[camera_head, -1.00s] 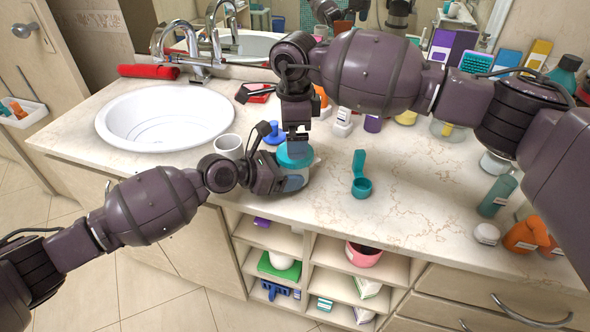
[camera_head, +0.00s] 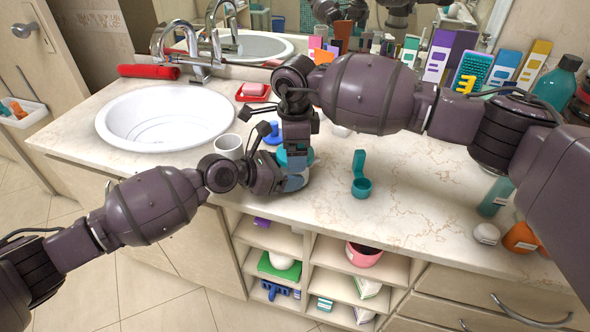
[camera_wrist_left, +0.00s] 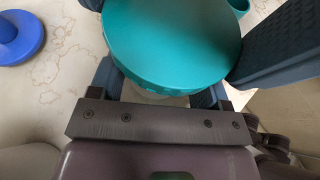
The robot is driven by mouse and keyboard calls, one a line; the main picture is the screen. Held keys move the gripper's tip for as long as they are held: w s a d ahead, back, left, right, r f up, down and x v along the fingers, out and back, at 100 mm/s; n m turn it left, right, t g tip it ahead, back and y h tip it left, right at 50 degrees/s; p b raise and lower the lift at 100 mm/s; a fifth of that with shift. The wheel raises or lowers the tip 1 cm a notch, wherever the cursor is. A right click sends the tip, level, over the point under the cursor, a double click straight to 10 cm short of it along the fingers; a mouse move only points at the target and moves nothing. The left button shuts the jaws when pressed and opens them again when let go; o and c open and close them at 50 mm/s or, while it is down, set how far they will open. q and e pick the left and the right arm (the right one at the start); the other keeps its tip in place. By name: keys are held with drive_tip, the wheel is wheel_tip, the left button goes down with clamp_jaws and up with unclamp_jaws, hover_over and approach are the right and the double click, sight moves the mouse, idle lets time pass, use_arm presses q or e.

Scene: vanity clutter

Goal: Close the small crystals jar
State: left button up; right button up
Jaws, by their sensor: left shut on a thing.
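The small crystals jar stands near the front edge of the counter, with its round teal lid (camera_head: 282,158) largely hidden in the head view. In the left wrist view the teal lid (camera_wrist_left: 172,40) fills the top middle, with a pale strip of jar body under its rim. My left gripper (camera_head: 290,180) is shut around the jar from the left, below the lid. My right gripper (camera_head: 297,150) points down from above at the lid; its fingertips are too hidden to tell whether it is open. I cannot tell whether the lid is fully seated.
A white cup (camera_head: 229,146) and a blue object (camera_head: 273,133) stand behind my left gripper. A sink (camera_head: 165,118) is at the left.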

drive_tip(key=o, duration=0.8)
drive_tip(key=shift+c, duration=0.2)
drive_tip(key=shift+r, duration=0.15)
drive_tip(key=shift+r, duration=2.1)
wheel_tip(320, 180, up, 4)
drive_tip(key=shift+f, duration=0.2)
drive_tip(key=shift+f, duration=4.05)
